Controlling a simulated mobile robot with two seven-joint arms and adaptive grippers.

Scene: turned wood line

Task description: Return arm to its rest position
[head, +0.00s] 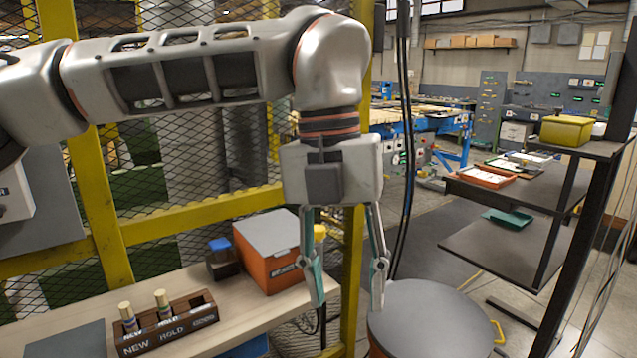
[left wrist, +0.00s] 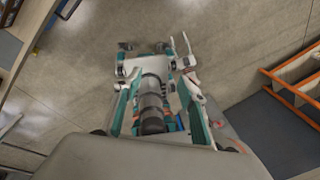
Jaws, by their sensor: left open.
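My left arm comes in from the left across the top of the head view and bends down at the wrist. My left gripper (head: 347,302) points down with its two grey and teal fingers spread apart. Nothing is between the fingertips. In the head view it hangs between the orange box and the round grey top, with some overlap in the picture. In the left wrist view the gripper's open fingers (left wrist: 158,92) show around a dark ringed cylinder farther below, which I cannot identify for sure. My right gripper is not clearly seen in either view.
A wooden bench (head: 230,310) at lower left holds a dark labelled rack (head: 165,325) with two pegs, an orange box (head: 268,255) with a grey lid, and a blue-topped container (head: 221,258). Yellow mesh fencing (head: 170,228) stands behind. Dark shelves (head: 515,250) stand at right.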

